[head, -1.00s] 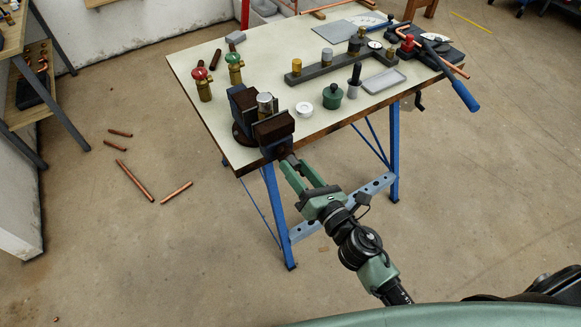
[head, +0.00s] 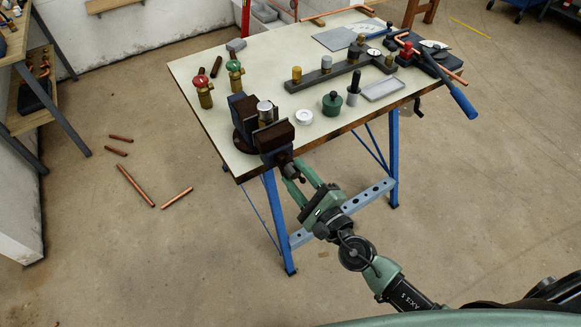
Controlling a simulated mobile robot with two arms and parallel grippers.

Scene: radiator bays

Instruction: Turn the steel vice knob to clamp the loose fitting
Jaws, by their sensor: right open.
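The dark vice (head: 243,128) is mounted at the near left corner of the bench. The loose fitting (head: 265,112), a silvery cylinder, stands upright between its jaws; whether the jaws touch it is hard to tell. The small steel vice knob (head: 290,171) is at the vice's near end, just past the bench edge, and is partly hidden. My right gripper (head: 294,174) is open, its green fingers reaching up to the knob, one on each side of it. Contact between fingers and knob cannot be made out. My left gripper is not in view.
The bench top (head: 215,130) also holds two brass valves with a red (head: 203,88) and a green (head: 234,76) cap, a white ring (head: 298,117), a green pot (head: 332,103) and a grey tray (head: 384,89). Copper pipes (head: 135,186) lie on the floor at left.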

